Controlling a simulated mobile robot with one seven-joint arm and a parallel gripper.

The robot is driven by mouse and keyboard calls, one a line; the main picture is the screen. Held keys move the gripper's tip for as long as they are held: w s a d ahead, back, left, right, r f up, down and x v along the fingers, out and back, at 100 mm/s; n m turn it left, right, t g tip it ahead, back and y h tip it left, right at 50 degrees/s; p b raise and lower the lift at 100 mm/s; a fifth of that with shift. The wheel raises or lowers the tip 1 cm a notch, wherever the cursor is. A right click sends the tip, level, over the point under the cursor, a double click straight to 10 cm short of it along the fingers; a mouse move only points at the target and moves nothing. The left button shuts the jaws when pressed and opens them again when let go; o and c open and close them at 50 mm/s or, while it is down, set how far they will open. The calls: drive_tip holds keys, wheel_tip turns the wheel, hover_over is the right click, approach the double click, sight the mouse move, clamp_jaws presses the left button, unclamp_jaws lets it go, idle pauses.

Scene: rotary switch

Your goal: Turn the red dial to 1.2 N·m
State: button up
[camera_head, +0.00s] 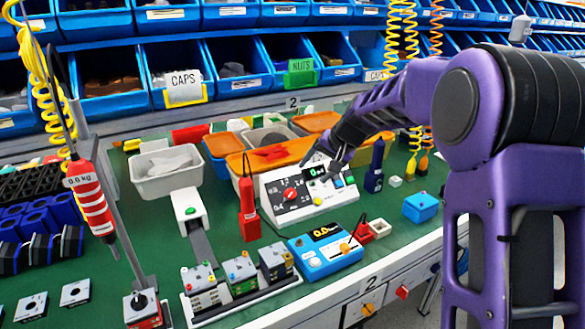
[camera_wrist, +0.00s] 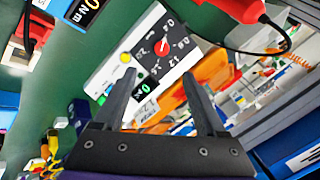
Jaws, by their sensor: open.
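The red dial (camera_head: 291,195) sits on the dark scale plate of a white control box (camera_head: 318,204) on the green bench. The dial also shows in the wrist view (camera_wrist: 161,48), ringed by white numbers, 1.2 among them. I cannot read its exact setting. A small green display (camera_head: 317,171) on the box starts with 0; the rest is unclear. My gripper (camera_head: 318,160) is at the box's upper edge, behind and right of the dial in the head view. In the wrist view its open fingers (camera_wrist: 159,75) are empty, with the dial beyond the tips. I see no contact with the dial.
A blue unit (camera_head: 325,249) with an orange knob stands in front of the box. A red electric screwdriver (camera_head: 248,208) stands just left, a dark blue one (camera_head: 374,167) right. Orange-lidded bins (camera_head: 270,152) crowd behind. A small blue box (camera_head: 420,207) is at right.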

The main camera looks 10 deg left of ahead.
sight(291, 194)
drive_tip(key=b+x, duration=0.1)
drive_tip(key=x, duration=1.5)
drive_tip(key=shift+w+a+r, duration=0.1)
drive_tip(key=shift+a+r, duration=0.05)
clamp_jaws()
